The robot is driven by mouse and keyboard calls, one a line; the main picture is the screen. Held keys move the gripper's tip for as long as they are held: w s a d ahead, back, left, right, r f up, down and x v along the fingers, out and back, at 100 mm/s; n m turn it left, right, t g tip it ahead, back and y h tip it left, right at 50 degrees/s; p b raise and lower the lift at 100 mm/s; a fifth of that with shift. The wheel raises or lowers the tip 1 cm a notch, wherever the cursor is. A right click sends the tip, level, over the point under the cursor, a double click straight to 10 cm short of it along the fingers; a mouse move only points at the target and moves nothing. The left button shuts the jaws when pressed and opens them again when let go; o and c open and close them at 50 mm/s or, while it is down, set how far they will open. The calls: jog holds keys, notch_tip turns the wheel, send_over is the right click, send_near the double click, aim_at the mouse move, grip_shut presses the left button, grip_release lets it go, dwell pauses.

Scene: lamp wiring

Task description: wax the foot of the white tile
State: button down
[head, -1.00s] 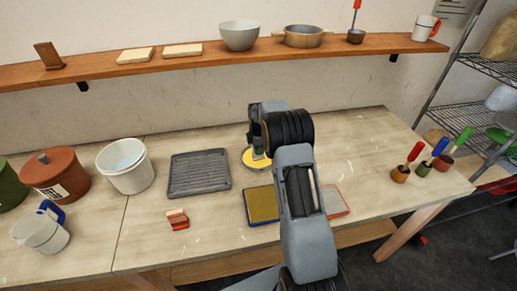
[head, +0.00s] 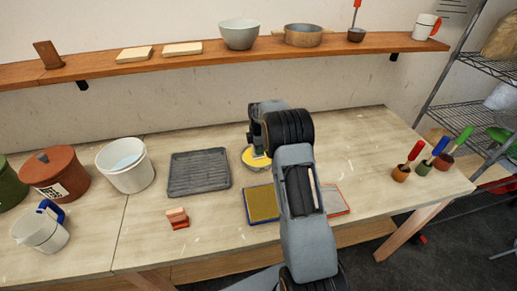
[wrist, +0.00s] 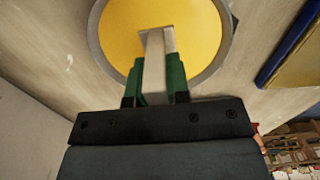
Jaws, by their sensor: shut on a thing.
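My gripper (wrist: 158,82) is shut on the white tile (wrist: 157,48), a pale narrow piece between the two green fingers. In the wrist view the tile's far end lies over a round grey-rimmed pan of yellow wax (wrist: 118,35). I cannot tell whether its foot touches the yellow surface. In the head view the pan (head: 249,163) stands on the bench behind my arm, which partly hides it. The gripper (head: 259,154) is small there, just over the pan, and the tile is hardly visible.
A grey ribbed tray (head: 199,173) lies left of the pan. A blue-edged yellow pad (head: 262,204) and a red-edged pad (head: 335,200) lie in front.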

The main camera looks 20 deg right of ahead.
dwell(0.4)
jog(key=shift+r+p, duration=1.75)
jog(key=shift+r, duration=1.25)
